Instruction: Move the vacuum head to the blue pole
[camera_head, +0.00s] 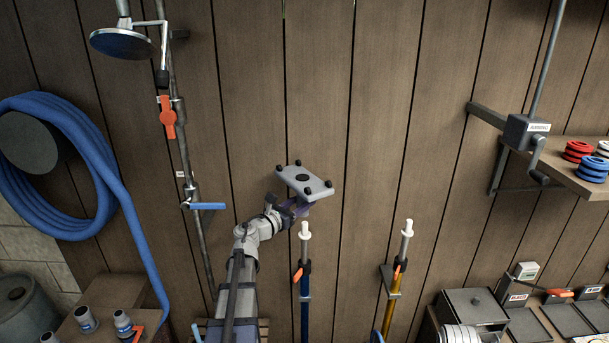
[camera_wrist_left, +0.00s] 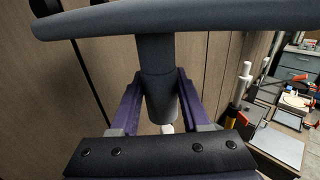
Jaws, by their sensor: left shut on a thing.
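The vacuum head (camera_head: 305,183) is a flat grey plate with dark knobs at its corners. It is held up in front of the wood wall, above the blue pole (camera_head: 304,318). My left gripper (camera_head: 292,208) is shut on its neck; in the left wrist view its purple fingers (camera_wrist_left: 158,88) clasp the dark neck (camera_wrist_left: 155,55) on both sides. The blue pole stands upright with a white tip (camera_head: 305,230). A white tip (camera_wrist_left: 167,128) also shows just below the neck's lower end; whether they touch cannot be told. My right gripper is out of view.
A yellow pole (camera_head: 391,300) with a white tip stands to the right. A shower pipe (camera_head: 182,130) with an orange lever and a coiled blue hose (camera_head: 95,150) are on the left. A shelf (camera_head: 560,170) and a bench with boxes (camera_head: 475,305) are at right.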

